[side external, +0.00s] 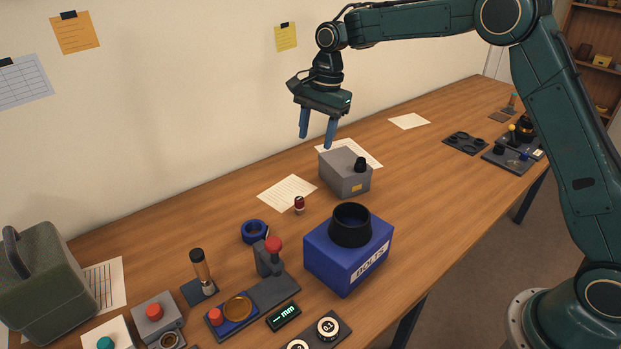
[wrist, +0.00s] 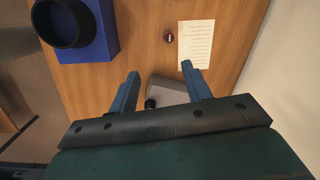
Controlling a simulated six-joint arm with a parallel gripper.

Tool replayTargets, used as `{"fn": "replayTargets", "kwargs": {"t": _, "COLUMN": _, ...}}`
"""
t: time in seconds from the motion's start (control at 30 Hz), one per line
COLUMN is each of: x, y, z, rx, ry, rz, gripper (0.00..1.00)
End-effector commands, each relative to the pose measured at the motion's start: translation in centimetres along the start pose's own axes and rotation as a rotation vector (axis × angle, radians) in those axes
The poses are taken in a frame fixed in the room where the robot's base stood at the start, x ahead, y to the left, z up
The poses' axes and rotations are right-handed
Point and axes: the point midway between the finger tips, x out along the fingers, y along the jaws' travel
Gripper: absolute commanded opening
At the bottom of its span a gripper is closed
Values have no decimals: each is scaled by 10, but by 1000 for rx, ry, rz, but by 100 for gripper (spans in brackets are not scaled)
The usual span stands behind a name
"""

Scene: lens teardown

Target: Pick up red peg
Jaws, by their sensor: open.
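A small red peg (side external: 299,202) with a pale band stands on the table, beside a sheet of paper, in the side view. It also shows in the wrist view (wrist: 168,37) near the top centre, beyond the fingertips. My gripper (side external: 317,142) is open and empty, well above the table, pointing down. In the wrist view its two blue fingers (wrist: 160,72) are spread apart, with nothing between their tips but table and part of a grey box.
The grey box (side external: 342,174) with a black knob stands below my gripper. A blue BOLTS box (side external: 335,262) with a black funnel stands nearer the camera. A blue ring (side external: 254,232) and a red-knobbed fixture (side external: 270,258) lie left of it. Paper (side external: 287,192) lies flat beside the peg.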

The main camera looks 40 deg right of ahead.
Motion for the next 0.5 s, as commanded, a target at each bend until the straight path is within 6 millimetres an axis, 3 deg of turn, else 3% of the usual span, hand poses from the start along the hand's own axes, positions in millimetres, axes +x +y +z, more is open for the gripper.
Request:
{"fn": "replayTargets", "kwargs": {"t": 0.1, "x": 30, "y": -14, "z": -7, "rx": 78, "ry": -13, "rz": 28, "gripper": 49}}
{"fn": "replayTargets", "kwargs": {"t": 0.23, "x": 56, "y": -23, "z": -12, "rx": 152, "ry": -21, "rz": 52, "gripper": 49}}
{"fn": "replayTargets", "kwargs": {"t": 0.5, "x": 80, "y": -32, "z": -17, "rx": 224, "ry": -27, "rz": 72, "gripper": 49}}
